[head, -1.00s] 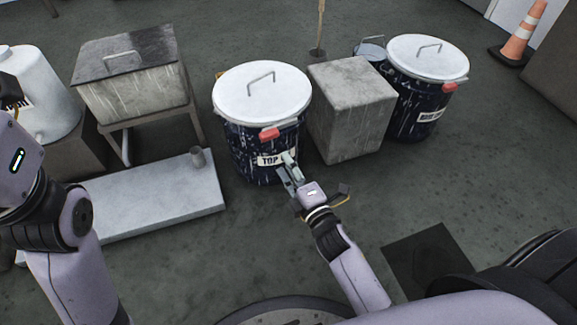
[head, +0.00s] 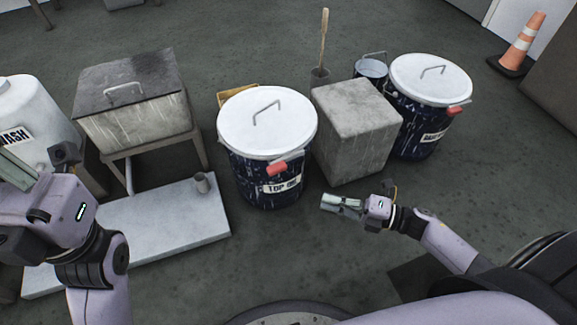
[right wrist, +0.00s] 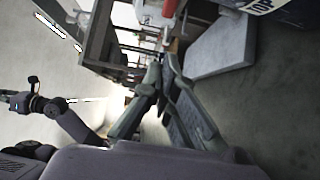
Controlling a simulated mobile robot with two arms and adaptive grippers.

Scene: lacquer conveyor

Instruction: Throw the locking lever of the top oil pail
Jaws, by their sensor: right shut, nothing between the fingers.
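The top oil pail (head: 262,180) is dark blue with white streaks, a white lid (head: 267,118) with a wire handle, and a label reading "TOP O…". Its red locking lever (head: 277,169) sits at the front of the rim, just above the label. My right gripper (head: 324,201) is shut and empty, in front of and to the right of the pail, apart from it, with its fingers pointing left. The right wrist view shows its fingers (right wrist: 159,72) together, and part of the pail's label at the top right. My left gripper (head: 14,172) is at the left edge, partly cut off.
A grey block (head: 357,130) stands right of the pail, with a second lidded pail (head: 418,125) with a red lever beyond it. A low pale slab (head: 150,240) with a small cup lies to the left. A lidded box (head: 137,112) stands behind it. A cone (head: 521,45) is far right.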

